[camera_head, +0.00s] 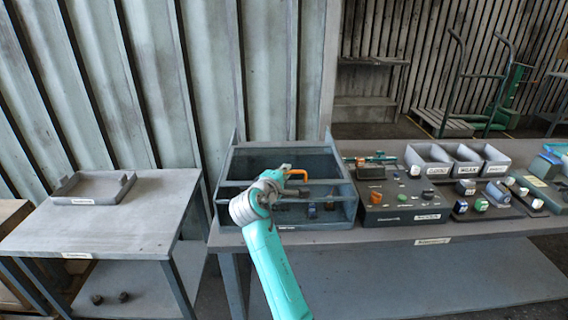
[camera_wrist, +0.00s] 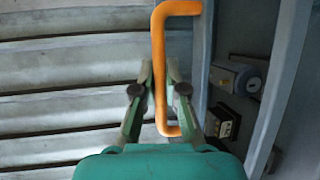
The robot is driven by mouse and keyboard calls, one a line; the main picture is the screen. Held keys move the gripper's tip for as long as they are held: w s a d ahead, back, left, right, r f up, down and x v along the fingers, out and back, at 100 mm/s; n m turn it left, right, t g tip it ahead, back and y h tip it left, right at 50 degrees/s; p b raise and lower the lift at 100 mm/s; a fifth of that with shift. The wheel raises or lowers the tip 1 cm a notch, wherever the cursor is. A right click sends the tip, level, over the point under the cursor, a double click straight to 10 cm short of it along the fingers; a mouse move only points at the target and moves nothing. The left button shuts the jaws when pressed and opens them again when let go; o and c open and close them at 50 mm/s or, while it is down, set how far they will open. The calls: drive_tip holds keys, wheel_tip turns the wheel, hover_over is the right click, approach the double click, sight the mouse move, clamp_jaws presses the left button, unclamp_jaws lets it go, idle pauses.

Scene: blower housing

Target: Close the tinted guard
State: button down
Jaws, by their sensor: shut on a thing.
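The tinted guard (camera_head: 262,163) is a dark see-through panel with a grey frame on the grey housing (camera_head: 318,225). Its orange bar handle (camera_head: 297,173) stands out near the middle of the guard. In the wrist view the handle (camera_wrist: 158,55) is a long upright orange bar with bent ends. My gripper (camera_wrist: 162,84) has its two fingers on either side of the handle, shut on it. In the head view my gripper (camera_head: 279,181) partly hides the guard and the housing's inside. I cannot tell the guard's exact angle.
A control box (camera_head: 398,200) with knobs stands close right of the housing on the long bench (camera_head: 440,240). Grey bins (camera_head: 428,160) and small parts are farther right. A side table (camera_head: 130,215) with a shallow tray (camera_head: 93,187) stands left. A corrugated wall rises behind.

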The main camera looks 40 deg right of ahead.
drive_tip(key=s+a, duration=0.3)
drive_tip(key=s, duration=0.2)
drive_tip(key=shift+s+a, duration=0.25)
drive_tip(key=shift+a, duration=0.1)
drive_tip(key=shift+f, duration=0.15)
drive_tip(key=c, duration=1.2)
unclamp_jaws()
drive_tip(key=shift+s+a, duration=0.1)
drive_tip(key=v, duration=1.2)
